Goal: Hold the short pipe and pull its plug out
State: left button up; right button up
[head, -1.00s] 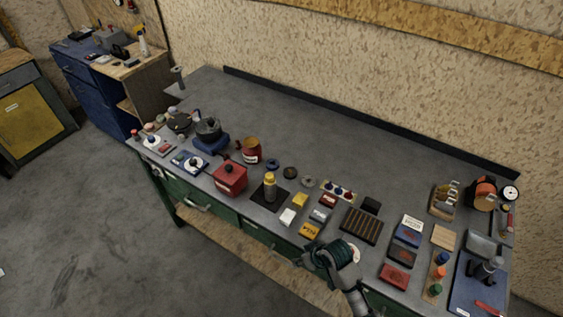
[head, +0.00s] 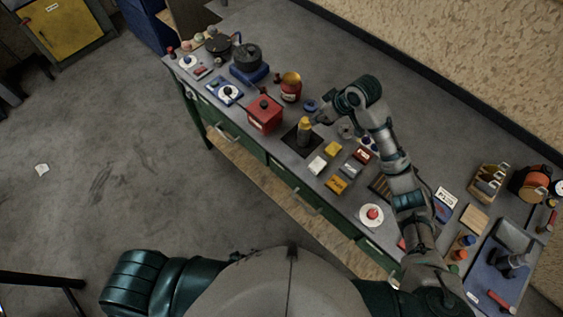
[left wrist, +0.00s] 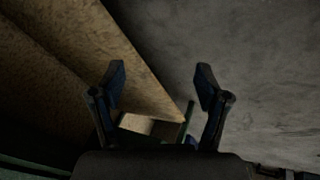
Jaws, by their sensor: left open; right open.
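The short pipe (head: 303,138) stands upright on a black square mat (head: 290,138) near the bench's front edge. Its yellow plug (head: 305,122) sits in the top end. My right gripper (head: 318,119) reaches in from the right at about the height of the plug. It is open and close beside the pipe; I cannot tell whether it touches.
A red box (head: 265,113) stands just left of the mat. Small coloured boxes (head: 333,149) lie to its right. A red button on a white base (head: 371,214) sits near the front edge. The bench's rear surface (head: 310,55) is clear.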

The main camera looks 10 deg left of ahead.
pick_arm(q)
jog(key=w+d+r+n+t+h, duration=0.1)
jog(key=w+d+r+n+t, duration=0.3)
jog(key=w+r, duration=0.4)
jog(key=n+t+h, duration=0.4)
jog(key=n+t, duration=0.4)
jog(key=n, duration=1.4)
send_near(301, 139)
jog(key=x, duration=1.2)
jog(key=shift+w+d, duration=0.1)
jog(key=shift+w, duration=0.2)
